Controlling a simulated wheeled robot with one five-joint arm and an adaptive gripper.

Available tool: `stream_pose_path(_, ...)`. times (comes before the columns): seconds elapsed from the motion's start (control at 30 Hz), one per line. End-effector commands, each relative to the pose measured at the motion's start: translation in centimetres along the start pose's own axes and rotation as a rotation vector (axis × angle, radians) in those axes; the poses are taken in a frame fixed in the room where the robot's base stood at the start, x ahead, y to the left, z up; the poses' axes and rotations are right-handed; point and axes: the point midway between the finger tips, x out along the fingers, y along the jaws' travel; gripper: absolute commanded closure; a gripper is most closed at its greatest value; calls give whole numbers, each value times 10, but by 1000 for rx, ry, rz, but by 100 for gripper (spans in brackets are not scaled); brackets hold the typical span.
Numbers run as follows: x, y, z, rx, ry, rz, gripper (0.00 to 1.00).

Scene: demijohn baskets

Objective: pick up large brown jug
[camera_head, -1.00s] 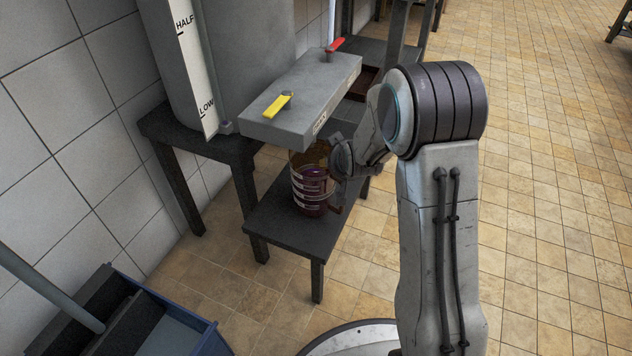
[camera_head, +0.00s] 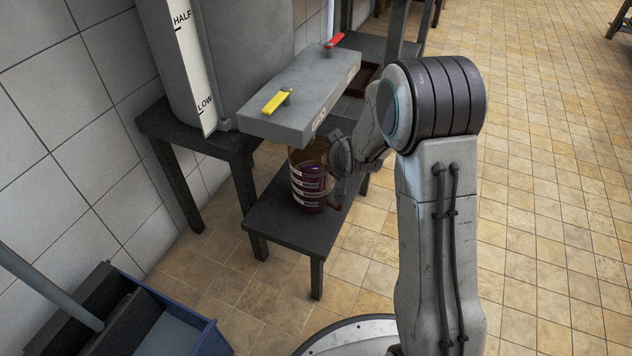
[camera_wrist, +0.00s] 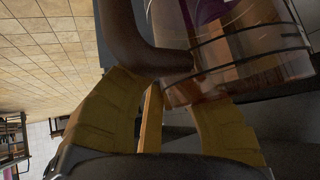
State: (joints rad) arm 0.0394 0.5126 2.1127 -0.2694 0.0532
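The large brown jug (camera_head: 309,187) is see-through amber with purple and white label bands. In the head view it stands upright on a low dark bench (camera_head: 285,232), below the tap block. My gripper (camera_head: 338,186) is at its right side, partly blurred against it. In the wrist view, the two yellowish fingers of my gripper (camera_wrist: 172,88) have a gap between them. The jug's clear wall (camera_wrist: 235,52) is just beyond the fingertips. A dark brown curved piece, apparently its handle, crosses by the fingertips. I cannot tell whether the fingers touch it.
A grey tap block (camera_head: 300,100) with yellow and red levers overhangs the bench close above the jug. A big grey tank (camera_head: 260,45) stands behind on a dark stand. A blue mop bucket (camera_head: 190,335) is at lower left. The tiled floor on the right is clear.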

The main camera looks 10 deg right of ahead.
Motion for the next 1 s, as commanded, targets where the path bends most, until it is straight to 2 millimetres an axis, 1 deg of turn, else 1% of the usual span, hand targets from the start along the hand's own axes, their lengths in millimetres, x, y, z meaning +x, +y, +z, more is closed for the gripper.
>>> stream_pose_path(0.13, 0, 0, 0, 0, 0, 0, 100)
stream_pose_path(0.17, -1, -1, -5, 2, 13, -1, 100)
stream_pose_path(0.67, -3, 0, -7, 0, 10, 0, 100)
stream_pose_path(1.0, -12, 2, -22, 0, 12, 3, 100)
